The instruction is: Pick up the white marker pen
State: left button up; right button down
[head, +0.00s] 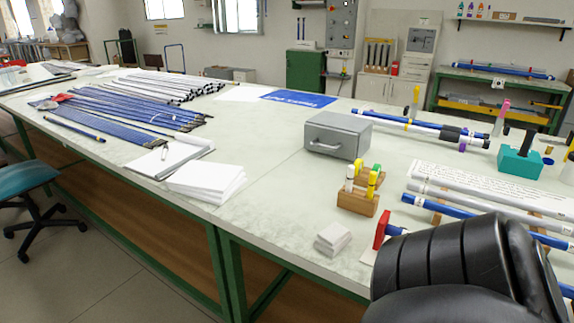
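A small wooden block holder (358,203) stands near the front edge of the right-hand worktable. Several upright pens stand in it; one with a white body (350,179) is at its left, beside pens with yellow and green tops (373,178). A slim pale pen (164,153) lies on the notepad to the left; I cannot tell its kind. Neither of my grippers shows. A black, ribbed part, likely of my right arm, fills the lower right corner and hides the table there.
A grey metal box (338,136) stands behind the holder. Long rods (490,200) and a teal block (519,163) lie right. Paper stacks (205,180) lie left; the table between is clear.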

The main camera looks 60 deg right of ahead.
aim_at(350, 173)
jog(key=i, duration=1.65)
jog(key=z, duration=2.65)
